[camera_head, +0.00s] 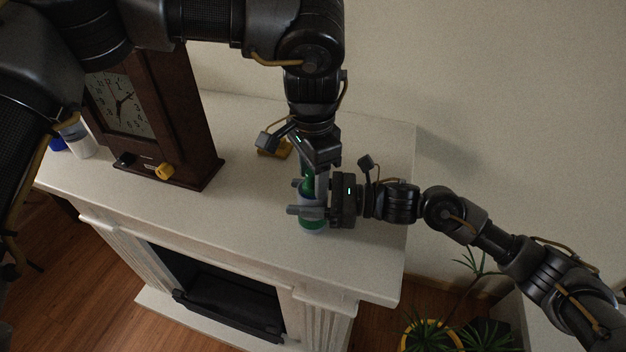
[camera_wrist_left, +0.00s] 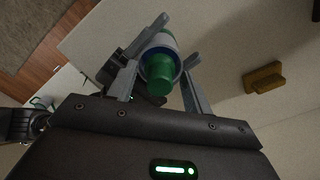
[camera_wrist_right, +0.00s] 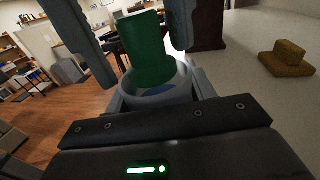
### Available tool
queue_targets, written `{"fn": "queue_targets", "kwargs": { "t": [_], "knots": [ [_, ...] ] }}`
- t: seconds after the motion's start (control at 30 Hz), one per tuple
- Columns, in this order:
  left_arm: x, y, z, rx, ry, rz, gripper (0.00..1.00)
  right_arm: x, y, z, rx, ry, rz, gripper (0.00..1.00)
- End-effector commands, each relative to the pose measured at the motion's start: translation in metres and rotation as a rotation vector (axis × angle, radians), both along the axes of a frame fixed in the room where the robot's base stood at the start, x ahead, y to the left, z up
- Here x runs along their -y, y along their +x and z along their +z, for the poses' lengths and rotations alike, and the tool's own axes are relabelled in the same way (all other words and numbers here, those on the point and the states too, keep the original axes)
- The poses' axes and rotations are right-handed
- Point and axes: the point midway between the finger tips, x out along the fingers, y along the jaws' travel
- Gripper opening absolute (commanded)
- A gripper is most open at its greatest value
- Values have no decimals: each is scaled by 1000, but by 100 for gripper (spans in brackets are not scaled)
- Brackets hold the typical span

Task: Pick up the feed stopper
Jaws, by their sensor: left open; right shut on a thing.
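A container with a green lower part and a pale, bluish upper part (camera_head: 313,224) stands on the white mantel shelf (camera_head: 250,225). A green stopper-like piece (camera_wrist_right: 146,50) sticks up from its round grey rim (camera_wrist_right: 158,92); it also shows in the left wrist view (camera_wrist_left: 158,74). I take this piece to be the feed stopper. My right gripper (camera_head: 300,198) is shut on the container from the right. My left gripper (camera_head: 312,180) points down from above, open, with its fingers on either side of the green piece. I cannot tell whether they touch it.
A brown clock (camera_head: 160,110) with a yellow knob stands to the left. A yellow block (camera_head: 275,148) lies behind the grippers. A white bottle (camera_head: 78,138) is at the far left. The shelf front between clock and container is clear; its right edge is near.

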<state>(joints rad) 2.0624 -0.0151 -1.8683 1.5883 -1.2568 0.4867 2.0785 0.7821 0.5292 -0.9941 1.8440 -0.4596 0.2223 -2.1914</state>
Motion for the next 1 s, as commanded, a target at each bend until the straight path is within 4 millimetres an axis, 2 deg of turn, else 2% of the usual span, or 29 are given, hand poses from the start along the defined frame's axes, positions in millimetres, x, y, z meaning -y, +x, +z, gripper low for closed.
{"fn": "queue_targets", "kwargs": {
  "t": [0.07, 0.4, 0.63, 0.73, 1.0],
  "knots": [
    [0, 0, 0, 0, 0, 0, 49, 0, 0, 0, -1, -1, 0, 25],
    [0, 0, 0, 0, 0, -1, 4, 0, 0, -1, -1, -1, 0, 25],
    [0, 0, 1, 0, 0, -1, 3, 0, 0, 0, -1, -1, 0, 25],
    [1, 1, 8, 2, -2, -1, 2, 0, 0, 0, -1, -1, 0, 25],
    [1, 1, 59, 4, -2, 1, 2, 0, 0, -1, -1, -1, 0, 25]
  ]
}}
